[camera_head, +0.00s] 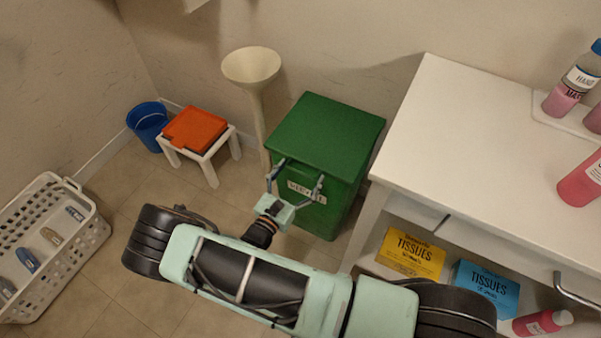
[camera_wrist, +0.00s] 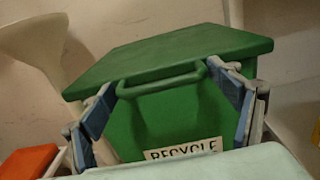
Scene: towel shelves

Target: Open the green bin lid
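The green bin (camera_head: 317,209) stands on the floor by the back wall, with its green lid (camera_head: 326,133) lying shut on top. In the wrist view the lid (camera_wrist: 170,52) overhangs the front, and a green bar handle (camera_wrist: 161,84) sits just below its front edge. A white RECYCLE label (camera_wrist: 184,149) is on the bin's front. My gripper (camera_head: 295,181) is in front of the bin. In the wrist view its fingers (camera_wrist: 170,112) are spread wide, one on each side of the handle, with nothing held between them. Whether the fingers touch the bin cannot be told.
A white table (camera_head: 470,130) with bottles stands close on the right, with tissue boxes (camera_head: 411,254) on its lower shelf. A pale floor lamp (camera_head: 252,80), a small stool with an orange towel (camera_head: 194,128) and a blue bucket (camera_head: 148,124) stand left. A white basket (camera_head: 75,255) is far left.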

